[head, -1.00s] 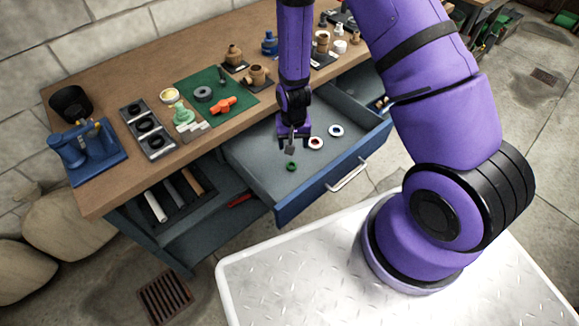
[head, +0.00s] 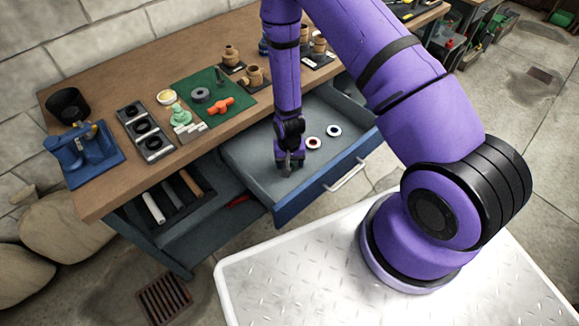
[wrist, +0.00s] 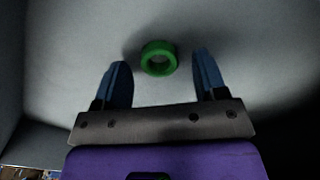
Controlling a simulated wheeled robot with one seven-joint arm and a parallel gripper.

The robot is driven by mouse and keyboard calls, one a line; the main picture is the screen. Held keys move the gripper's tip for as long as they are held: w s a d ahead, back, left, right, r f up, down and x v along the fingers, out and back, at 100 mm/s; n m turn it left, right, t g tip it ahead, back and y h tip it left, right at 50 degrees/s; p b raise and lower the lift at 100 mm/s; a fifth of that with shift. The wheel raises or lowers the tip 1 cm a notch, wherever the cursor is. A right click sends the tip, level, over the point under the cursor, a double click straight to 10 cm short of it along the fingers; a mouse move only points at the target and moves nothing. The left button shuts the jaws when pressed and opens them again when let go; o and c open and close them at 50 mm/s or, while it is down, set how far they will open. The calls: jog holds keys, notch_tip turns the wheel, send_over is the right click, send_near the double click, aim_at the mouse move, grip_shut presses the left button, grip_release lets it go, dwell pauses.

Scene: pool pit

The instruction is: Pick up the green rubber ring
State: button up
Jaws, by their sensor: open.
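The green rubber ring (wrist: 147,66) lies flat on the drawer floor in the wrist view, just past and between my fingertips, slightly left of centre. My gripper (wrist: 161,72) is open, with one blue finger on each side and nothing held. In the head view my gripper (head: 289,169) points down into the open drawer, low over its floor. It hides the green ring there. I cannot tell the exact height of the fingertips above the floor.
The open blue drawer (head: 250,165) has raised walls and a front handle (head: 345,174). A red-and-white ring (head: 313,143) and a blue-and-white ring (head: 334,130) lie right of my gripper. The workbench (head: 95,200) above holds a green mat (head: 229,77) and several parts.

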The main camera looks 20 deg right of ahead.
jog(key=shift+f, duration=0.25)
jog(key=c, duration=1)
jog(key=shift+r, duration=0.1)
